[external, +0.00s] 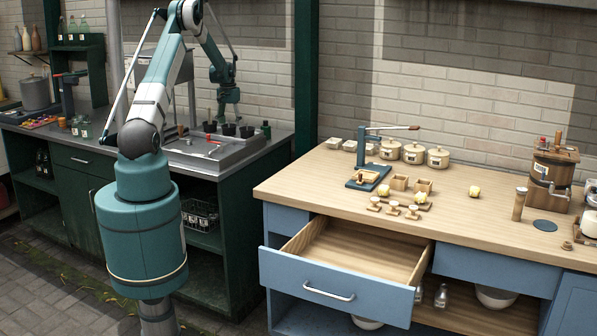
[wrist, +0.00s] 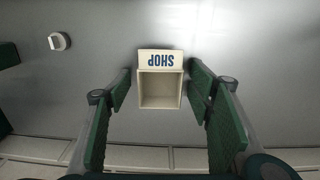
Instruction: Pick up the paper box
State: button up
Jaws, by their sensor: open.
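A small cream open-topped box (wrist: 160,90) with a blue "SHOP" label, upside down in the picture, shows in the wrist view. I take it to be the paper box. It sits against a plain grey surface (wrist: 110,45), between and beyond my fingertips. My gripper (wrist: 160,88) is open, with one green-padded finger on each side of the box. A gap shows on both sides, and nothing is held. In the external view my gripper (external: 228,100) is above the left counter, near the back wall. I cannot make out the box there.
A white knob-like thing (wrist: 60,41) lies left of the box. Dark cups (external: 228,129) and a green bottle (external: 266,130) stand on the left counter (external: 215,165). The wooden bench (external: 330,165) at right has an open drawer (external: 350,250) and a lever press (external: 370,170).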

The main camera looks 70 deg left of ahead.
jog(key=c, duration=0.8)
jog(key=shift+r, duration=0.15)
notch_tip(320, 180, up, 10)
jog(key=shift+f, duration=0.15)
dwell(0.6)
